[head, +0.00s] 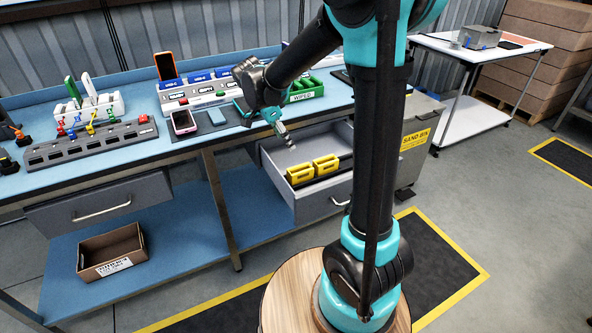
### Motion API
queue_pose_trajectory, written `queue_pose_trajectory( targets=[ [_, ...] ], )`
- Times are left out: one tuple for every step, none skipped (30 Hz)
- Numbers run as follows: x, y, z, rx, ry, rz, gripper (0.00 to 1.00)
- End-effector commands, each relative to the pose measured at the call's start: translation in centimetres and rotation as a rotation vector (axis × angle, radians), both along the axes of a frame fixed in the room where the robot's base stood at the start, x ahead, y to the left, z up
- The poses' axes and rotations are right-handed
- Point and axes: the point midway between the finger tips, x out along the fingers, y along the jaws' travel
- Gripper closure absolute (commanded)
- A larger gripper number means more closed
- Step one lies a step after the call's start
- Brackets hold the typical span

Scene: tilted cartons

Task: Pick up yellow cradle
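Two yellow cradles, a left one (300,174) and a right one (326,164), stand side by side in a black holder in the open grey drawer (280,158). The drawer is under the right part of the blue workbench. My gripper (287,140) points down over the back left part of the drawer, above and behind the cradles in the picture. It looks apart from them. Its fingers are too small to tell whether they are open or shut. No held object shows.
The blue workbench (130,88) carries phones, a grey rack (85,145) and a green bin (305,90) marked WIPED. My arm hides part of the drawer's right side. A cardboard box (110,250) sits on the lower shelf. A white trolley (480,50) stands at the back right.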

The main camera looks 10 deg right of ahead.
Motion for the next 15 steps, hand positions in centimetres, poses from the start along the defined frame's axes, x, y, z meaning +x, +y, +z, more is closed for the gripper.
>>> queue_pose_trajectory(
  targets=[
    [0.1,-0.3,-0.6,0.000,0.000,-0.002,0.36],
    [0.2,-0.4,-1.0,0.000,0.000,-0.002,0.36],
    [0.2,-0.7,-1.7,0.000,0.000,-0.002,0.36],
    [0.3,-0.9,-2.2,0.000,0.000,-0.002,0.36],
    [0.4,-1.2,-2.8,0.000,0.000,-0.002,0.36],
    [0.5,-1.4,-3.5,0.000,0.000,-0.002,0.36],
    [0.5,-1.7,-4.1,0.000,0.000,-0.002,0.36],
    [0.6,-1.9,-4.6,0.000,0.000,-0.002,0.36],
    [0.7,-2.2,-5.4,0.000,0.000,-0.002,0.36],
    [0.8,-2.4,-5.9,0.000,0.000,-0.002,0.36],
    [0.8,-2.6,-6.5,0.000,0.001,-0.001,0.36],
    [0.9,-2.9,-7.2,0.000,0.001,-0.001,0.36],
    [1.0,-3.1,-7.7,0.000,0.001,-0.001,0.36],
    [1.1,-3.3,-8.2,0.000,0.001,-0.001,0.36],
    [1.1,-3.5,-8.8,0.000,0.000,-0.001,0.36]
  ],
)
